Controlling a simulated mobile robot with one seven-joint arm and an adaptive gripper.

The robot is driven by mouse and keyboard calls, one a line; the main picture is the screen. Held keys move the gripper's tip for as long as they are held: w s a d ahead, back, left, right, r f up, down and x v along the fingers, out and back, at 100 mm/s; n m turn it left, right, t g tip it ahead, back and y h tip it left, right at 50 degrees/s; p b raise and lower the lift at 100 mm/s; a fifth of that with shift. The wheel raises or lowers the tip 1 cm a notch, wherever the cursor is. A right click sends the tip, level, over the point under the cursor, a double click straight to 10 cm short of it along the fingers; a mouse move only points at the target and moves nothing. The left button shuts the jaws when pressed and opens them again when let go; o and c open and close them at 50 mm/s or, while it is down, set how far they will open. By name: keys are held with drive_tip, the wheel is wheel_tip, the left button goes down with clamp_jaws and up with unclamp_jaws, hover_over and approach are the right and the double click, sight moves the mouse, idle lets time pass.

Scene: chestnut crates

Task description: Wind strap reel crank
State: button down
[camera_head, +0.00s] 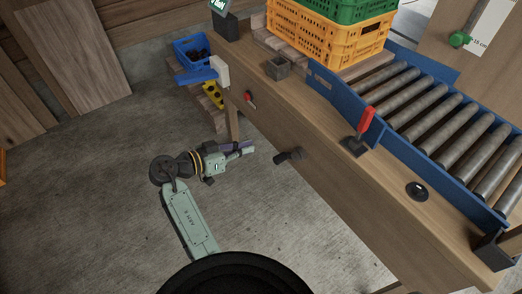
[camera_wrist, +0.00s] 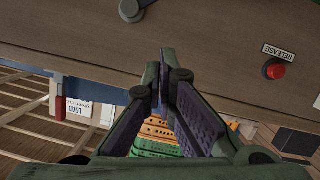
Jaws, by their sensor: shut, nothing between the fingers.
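A dark crank-like handle (camera_head: 290,156) sticks out from the wooden front face of the bench. I take it for the reel crank. A grey lever with a round end, likely the same part, shows cut off at the top of the wrist view (camera_wrist: 133,9). My gripper (camera_head: 250,150) is shut and empty. It is in front of the bench face, left of the handle and apart from it. In the wrist view its two fingers (camera_wrist: 168,75) meet at the tips below the grey lever. The reel and strap cannot be made out.
A red button (camera_wrist: 273,69) labelled RELEASE is on the bench face. The bench top (camera_head: 300,100) carries a red lever (camera_head: 366,118), a black disc (camera_head: 417,190) and a roller conveyor (camera_head: 440,110). Yellow and green crates (camera_head: 330,38) stand behind. The concrete floor at left is clear.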

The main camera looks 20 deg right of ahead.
drive_tip(key=w+d+f+p, duration=0.1)
drive_tip(key=d+f+p, duration=0.1)
drive_tip(key=d+f, duration=0.4)
drive_tip(key=shift+r+p+x, duration=0.25)
drive_tip(key=shift+p+x, duration=0.15)
drive_tip(key=shift+x, duration=1.05)
drive_tip(key=shift+s+d+f, duration=0.1)
drive_tip(key=shift+s+d, duration=0.05)
drive_tip(key=shift+d, duration=0.05)
drive_tip(key=shift+a+n, duration=0.1)
drive_tip(key=shift+n, duration=0.2)
